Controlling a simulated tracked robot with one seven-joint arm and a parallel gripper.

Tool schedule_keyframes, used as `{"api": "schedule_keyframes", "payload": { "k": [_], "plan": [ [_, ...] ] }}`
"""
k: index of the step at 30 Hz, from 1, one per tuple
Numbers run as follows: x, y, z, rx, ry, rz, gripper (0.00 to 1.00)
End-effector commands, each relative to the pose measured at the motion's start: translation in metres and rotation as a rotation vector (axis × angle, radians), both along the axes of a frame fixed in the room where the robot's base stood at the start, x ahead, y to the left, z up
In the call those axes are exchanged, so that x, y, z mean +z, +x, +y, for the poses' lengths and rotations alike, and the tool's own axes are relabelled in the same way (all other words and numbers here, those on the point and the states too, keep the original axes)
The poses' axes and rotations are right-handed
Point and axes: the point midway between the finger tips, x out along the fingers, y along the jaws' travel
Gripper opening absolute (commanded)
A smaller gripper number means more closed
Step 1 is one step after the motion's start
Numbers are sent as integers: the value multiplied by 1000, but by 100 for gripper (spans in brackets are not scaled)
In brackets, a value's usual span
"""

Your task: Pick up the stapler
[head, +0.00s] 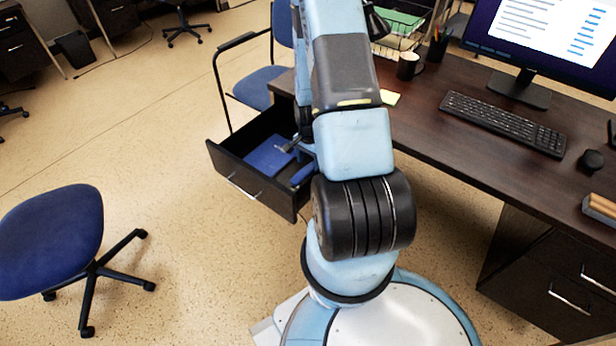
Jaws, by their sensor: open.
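I cannot make out the stapler for certain. An open dark drawer (228,168) juts out from the left end of the desk. In it lies a flat blue item (265,158), and a smaller blue shape (303,174) shows at its right side, partly behind my arm; I cannot tell whether this is the stapler. My gripper (287,147) is over the drawer, small and partly hidden by my arm. It looks open, with nothing visibly held.
The dark desk (430,130) carries a mug (408,66), a keyboard (503,122), a mouse (591,160) and a monitor (545,40). A blue chair (262,85) stands close behind the drawer; another chair (50,240) is at left. Floor between is clear.

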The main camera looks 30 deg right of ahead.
Motion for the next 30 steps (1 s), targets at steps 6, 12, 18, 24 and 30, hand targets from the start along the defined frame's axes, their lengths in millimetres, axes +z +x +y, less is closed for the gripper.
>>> {"api": "schedule_keyframes", "payload": {
  "k": [6,12,18,24,30],
  "plan": [
    [-10,0,2,0,1,3,68],
    [-34,4,6,0,1,3,68],
    [-51,4,6,0,0,2,68],
    [-55,4,6,-1,0,0,68],
    [-54,4,6,-1,0,0,61]
  ]
}}
